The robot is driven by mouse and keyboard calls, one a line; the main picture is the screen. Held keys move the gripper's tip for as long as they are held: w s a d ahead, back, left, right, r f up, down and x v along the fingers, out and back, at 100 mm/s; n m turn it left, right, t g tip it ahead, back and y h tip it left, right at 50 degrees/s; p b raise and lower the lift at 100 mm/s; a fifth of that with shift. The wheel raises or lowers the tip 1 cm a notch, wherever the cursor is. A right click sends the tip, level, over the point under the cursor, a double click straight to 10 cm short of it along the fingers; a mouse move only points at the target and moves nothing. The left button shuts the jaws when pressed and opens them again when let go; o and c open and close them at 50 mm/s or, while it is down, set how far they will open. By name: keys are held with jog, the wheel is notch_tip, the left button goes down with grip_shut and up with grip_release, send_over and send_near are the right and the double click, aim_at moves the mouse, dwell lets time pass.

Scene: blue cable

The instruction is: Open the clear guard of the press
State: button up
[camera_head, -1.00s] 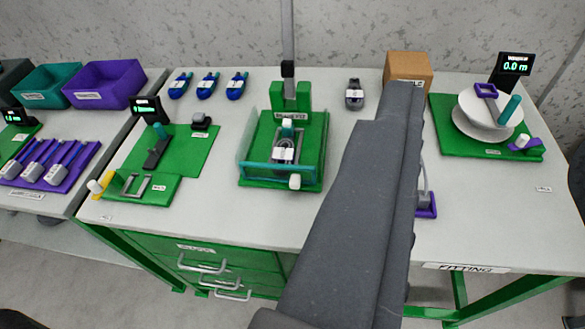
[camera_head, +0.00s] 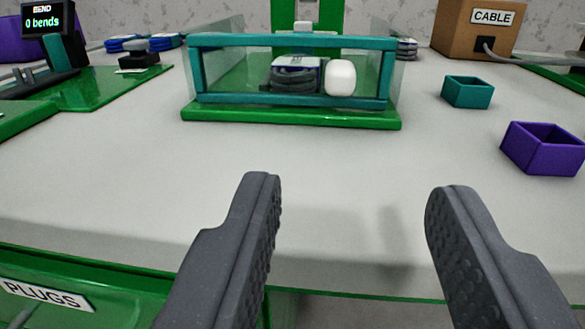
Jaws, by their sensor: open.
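The press (camera_head: 300,14) stands at the back middle of the table on a green base. Its clear guard (camera_head: 235,74) has a teal frame and stands upright across the front, closed. A white knob (camera_head: 340,78) sits on the guard's front, right of its middle. Behind the clear panel a dark and white part (camera_head: 294,75) shows in the press. My gripper (camera_head: 350,200) is open and empty, its two dark fingers wide apart over the table's front edge. It is well short of the guard and touches nothing.
A teal bin (camera_head: 467,91) and a purple bin (camera_head: 543,148) stand to the right. A cardboard cable box (camera_head: 474,28) is behind them. The bend station with its display (camera_head: 44,20) is at the left. The table between my fingers and the guard is clear.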

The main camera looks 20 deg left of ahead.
aim_at(340, 88)
jog(key=shift+f+b+x, duration=0.2)
jog(key=shift+b+x, duration=1.65)
jog(key=shift+x, duration=5.05)
jog(key=shift+s, duration=0.1)
